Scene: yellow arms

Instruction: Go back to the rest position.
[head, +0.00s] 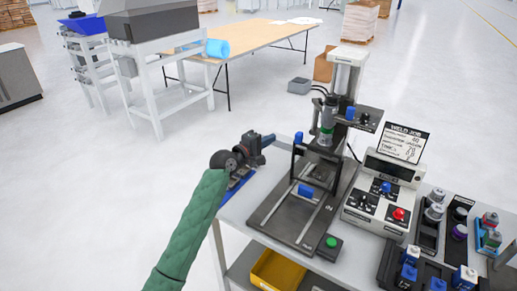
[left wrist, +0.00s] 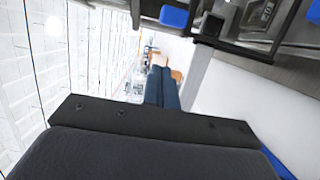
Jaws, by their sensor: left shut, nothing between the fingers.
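My left arm, in a green sleeve, comes up from the bottom of the head view. My left gripper (head: 268,140) is at the left end of the workbench (head: 240,205), left of the press. Its blue fingers also show in the left wrist view (left wrist: 161,88). They lie together, shut, with nothing between them. My right gripper is not in view.
The press (head: 327,135) stands close to the right of my left gripper. A control box (head: 382,190) with buttons and racks of small parts (head: 430,225) fill the bench's right. A yellow bin (head: 278,270) sits below. Open floor (head: 120,200) lies to the left.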

